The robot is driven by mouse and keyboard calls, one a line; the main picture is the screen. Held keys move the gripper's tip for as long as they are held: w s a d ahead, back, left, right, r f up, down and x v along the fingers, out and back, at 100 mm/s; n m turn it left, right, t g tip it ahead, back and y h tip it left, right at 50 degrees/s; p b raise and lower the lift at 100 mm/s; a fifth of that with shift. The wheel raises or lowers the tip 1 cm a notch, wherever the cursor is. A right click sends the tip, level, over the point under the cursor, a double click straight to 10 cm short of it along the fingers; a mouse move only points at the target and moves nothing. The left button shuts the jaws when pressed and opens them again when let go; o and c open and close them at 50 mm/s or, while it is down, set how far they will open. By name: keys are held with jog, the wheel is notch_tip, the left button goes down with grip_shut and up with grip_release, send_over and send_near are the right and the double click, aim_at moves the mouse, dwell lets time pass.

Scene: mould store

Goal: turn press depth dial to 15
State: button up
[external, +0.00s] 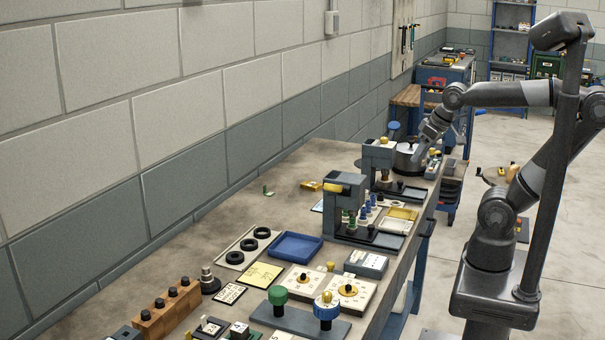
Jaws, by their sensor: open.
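Two cream dial plates with dark markings and yellow-and-brown knobs lie on the near half of the bench: a left dial (301,279) and a right dial (347,290). Their numbers are too small to read, and I cannot tell which is the press depth dial. A dark grey press-like stand (345,196) with a yellow-marked top stands beyond them.
The bench (225,212) runs along the block wall. A blue tray (295,247), black rings (248,244), a green knob (278,295) and a blue knob (326,307) crowd the near half. A second stand (377,160) is near my gripper. Bare bench lies along the wall.

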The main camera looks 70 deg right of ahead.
jog(key=w+d+r+m+g, duration=0.3)
jog(key=w+d+r+m, duration=0.3)
jog(key=w+d+m, duration=0.3)
jog(key=m+g, duration=0.2)
jog(key=m, duration=0.9)
send_near(384, 138)
jog(key=f, duration=0.9)
jog(key=shift+w+d, duration=0.1)
jog(key=shift+d, duration=0.25)
jog(key=c, duration=1)
